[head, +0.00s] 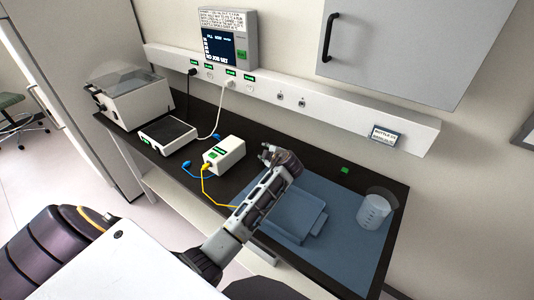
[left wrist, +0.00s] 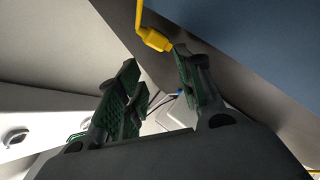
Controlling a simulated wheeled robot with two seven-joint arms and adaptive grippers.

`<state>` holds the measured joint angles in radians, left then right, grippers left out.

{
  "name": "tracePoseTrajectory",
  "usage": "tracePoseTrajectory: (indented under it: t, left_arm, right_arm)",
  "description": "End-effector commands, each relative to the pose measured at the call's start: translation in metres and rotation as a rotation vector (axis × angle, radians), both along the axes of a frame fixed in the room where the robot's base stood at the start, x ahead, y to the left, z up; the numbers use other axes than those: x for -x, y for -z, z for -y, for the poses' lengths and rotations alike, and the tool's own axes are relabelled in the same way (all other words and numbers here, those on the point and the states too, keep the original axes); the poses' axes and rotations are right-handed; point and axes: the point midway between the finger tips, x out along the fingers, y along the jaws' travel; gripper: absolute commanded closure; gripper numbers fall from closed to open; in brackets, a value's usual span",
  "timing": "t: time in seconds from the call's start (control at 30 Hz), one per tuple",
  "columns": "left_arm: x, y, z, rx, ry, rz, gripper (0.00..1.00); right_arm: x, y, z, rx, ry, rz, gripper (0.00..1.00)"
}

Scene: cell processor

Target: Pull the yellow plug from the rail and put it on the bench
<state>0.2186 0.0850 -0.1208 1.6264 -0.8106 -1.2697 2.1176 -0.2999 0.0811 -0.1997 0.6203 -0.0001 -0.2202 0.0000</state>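The white wall rail (head: 340,117) holds a black plug (head: 192,71) and a white plug (head: 230,83); I see no yellow plug in it. A yellow cable (head: 204,188) runs from a white box (head: 225,152) on the bench (head: 262,133) and passes behind my left arm. In the left wrist view, a yellow plug (left wrist: 155,39) with its cable is just beyond the fingertips, closer to the right finger. I cannot tell whether it touches the bench. My left gripper (head: 269,154) is open, its fingers apart (left wrist: 155,62), above the bench. My right gripper is not in view.
A blue-grey mat (head: 345,240) with a shallow tray (head: 296,214) covers the bench's right part. A clear beaker (head: 373,211) stands there. A flat scale-like device (head: 167,134) and a lidded machine (head: 135,98) are at left. A cabinet (head: 410,50) hangs above.

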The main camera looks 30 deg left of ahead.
Motion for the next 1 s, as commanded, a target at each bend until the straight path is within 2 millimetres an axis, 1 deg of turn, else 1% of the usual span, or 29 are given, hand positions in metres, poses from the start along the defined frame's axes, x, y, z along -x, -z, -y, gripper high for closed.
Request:
tracePoseTrajectory:
  t: [0.1, 0.27, 0.47, 0.57, 1.0]
  left_arm:
    - [0.0, 0.0, 0.0, 0.0, 0.0, 0.0, 0.64]
    - [0.002, -0.001, 0.003, 0.001, 0.001, 0.0, 0.64]
    - [0.009, -0.008, 0.013, 0.001, 0.002, 0.0, 0.64]
    - [0.015, -0.013, 0.021, 0.002, 0.001, 0.001, 0.64]
    - [0.048, -0.043, 0.064, 0.003, 0.0, 0.001, 0.64]
  right_arm:
    - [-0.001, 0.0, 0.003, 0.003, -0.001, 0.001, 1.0]
    - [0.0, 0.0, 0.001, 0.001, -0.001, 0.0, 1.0]
    - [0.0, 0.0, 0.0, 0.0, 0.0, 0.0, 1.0]
    - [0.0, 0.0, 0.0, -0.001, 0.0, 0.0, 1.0]
    - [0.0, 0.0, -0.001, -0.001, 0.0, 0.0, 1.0]
